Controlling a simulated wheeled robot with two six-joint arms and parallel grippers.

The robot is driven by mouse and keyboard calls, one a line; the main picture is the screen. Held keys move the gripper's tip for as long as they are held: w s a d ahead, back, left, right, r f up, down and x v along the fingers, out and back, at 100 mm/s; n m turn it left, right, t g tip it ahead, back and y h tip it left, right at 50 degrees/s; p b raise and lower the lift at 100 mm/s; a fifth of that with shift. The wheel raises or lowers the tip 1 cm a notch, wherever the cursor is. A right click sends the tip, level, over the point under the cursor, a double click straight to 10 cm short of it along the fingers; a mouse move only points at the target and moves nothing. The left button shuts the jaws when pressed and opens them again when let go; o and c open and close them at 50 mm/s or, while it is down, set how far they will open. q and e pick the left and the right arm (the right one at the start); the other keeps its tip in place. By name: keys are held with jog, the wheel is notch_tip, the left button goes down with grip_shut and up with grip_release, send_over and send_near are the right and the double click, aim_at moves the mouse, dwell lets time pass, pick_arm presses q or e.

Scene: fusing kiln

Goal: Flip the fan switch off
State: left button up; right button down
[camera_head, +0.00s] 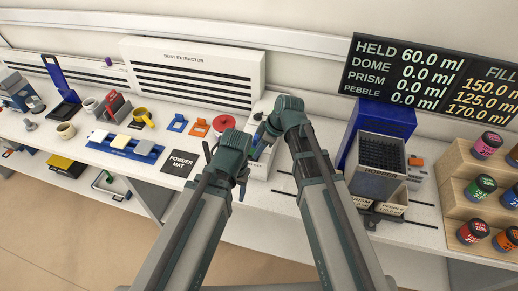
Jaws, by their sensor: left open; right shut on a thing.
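The white dust extractor (190,72) with dark slots stands at the back wall, left of my grippers. A white box (258,168) stands on the counter to its right, largely hidden behind my two wrists. I cannot make out the fan switch. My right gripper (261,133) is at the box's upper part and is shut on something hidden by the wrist. My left gripper (241,186) is lower, at the box's left front edge; its jaws are open and appear empty. Whether it touches the box cannot be told.
Right are a grey hopper (379,151), a blue bin (394,116) and a wooden rack (455,205) of jars. A display board (430,70) hangs behind.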

jog(key=shift+w+a+r+h+p, duration=0.1)
jog(key=shift+a+r+h+p, duration=0.25)
jog(key=shift+h+p, duration=0.4)
jog(key=shift+w+r+g+h+p, duration=0.1)
jog(key=shift+r+g+h+p, duration=0.05)
jog(key=shift+g+h+p, duration=0.25)
jog(key=shift+w+a+h, duration=0.1)
jog(key=shift+a+h, duration=0.15)
jog(key=shift+h, duration=0.6)
jog(key=shift+g+h, duration=0.4)
jog(key=shift+h, duration=0.1)
jog(key=c, duration=0.6)
grip_release()
jog(key=shift+o, duration=0.2)
